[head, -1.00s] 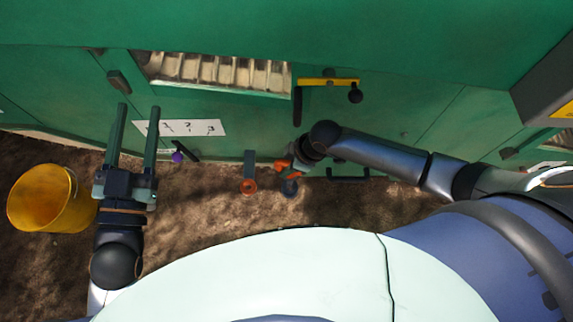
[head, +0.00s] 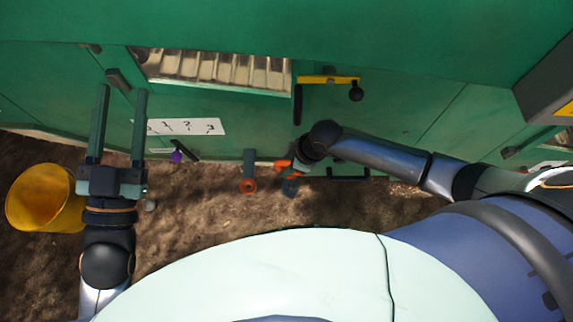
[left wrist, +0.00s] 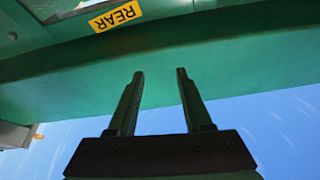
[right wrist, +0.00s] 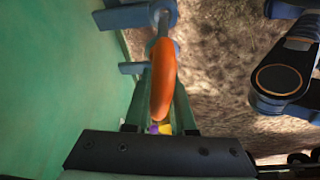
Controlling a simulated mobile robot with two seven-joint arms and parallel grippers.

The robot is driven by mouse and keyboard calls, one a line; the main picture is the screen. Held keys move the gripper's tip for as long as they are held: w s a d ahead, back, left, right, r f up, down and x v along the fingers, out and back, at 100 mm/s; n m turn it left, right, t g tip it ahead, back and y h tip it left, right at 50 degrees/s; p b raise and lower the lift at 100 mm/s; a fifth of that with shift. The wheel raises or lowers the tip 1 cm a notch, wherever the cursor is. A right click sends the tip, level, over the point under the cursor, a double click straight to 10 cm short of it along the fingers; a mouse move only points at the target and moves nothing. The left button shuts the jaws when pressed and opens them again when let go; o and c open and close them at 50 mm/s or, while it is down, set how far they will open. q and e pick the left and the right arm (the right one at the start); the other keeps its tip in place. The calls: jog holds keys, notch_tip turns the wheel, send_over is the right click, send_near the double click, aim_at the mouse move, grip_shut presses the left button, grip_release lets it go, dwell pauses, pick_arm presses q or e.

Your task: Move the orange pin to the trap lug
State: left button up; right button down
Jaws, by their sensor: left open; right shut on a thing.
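In the head view the pin (head: 283,165) is beside the green wall, just above a round blue-grey lug (head: 290,187). Another lug with an orange ring end (head: 249,186) hangs to its left. Which one is the trap lug is not marked. My left gripper (head: 121,92) is open and empty at the left.
A yellow bucket (head: 45,200) stands on the ground at the left. The green wall (head: 400,110) carries a yellow lever (head: 328,81), a numbered white label (head: 190,127) and a small purple thing (head: 177,156). Bare ground lies below the wall.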

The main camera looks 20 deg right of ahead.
aim_at(286, 178)
jog(key=shift+f+b, duration=0.5)
jog(key=shift+b, duration=0.15)
pick_arm(q)
jog(key=shift+s+d+r+m+t+h+b, duration=0.55)
jog(key=shift+s+r+m+t+h+b, duration=0.2)
jog(key=shift+s+r+m+h, duration=2.75)
pick_arm(e)
jog(key=shift+f, duration=0.85)
jog(key=shift+f+b, duration=0.7)
jog(key=shift+b, duration=0.45)
pick_arm(q)
jog(key=shift+w+d+f+n+b, duration=0.1)
jog(key=shift+w+f+n+b, duration=0.25)
jog(key=shift+f+n+b, duration=0.35)
jog(key=shift+w+d+f+n+b, duration=0.1)
jog(key=shift+w+f+n+b, duration=0.25)
jog(key=shift+f, duration=0.55)
pick_arm(e)
jog(key=shift+f, duration=2)
pick_arm(q)
jog(key=shift+s, duration=0.1)
pick_arm(e)
jog(key=c, duration=0.7)
grip_release()
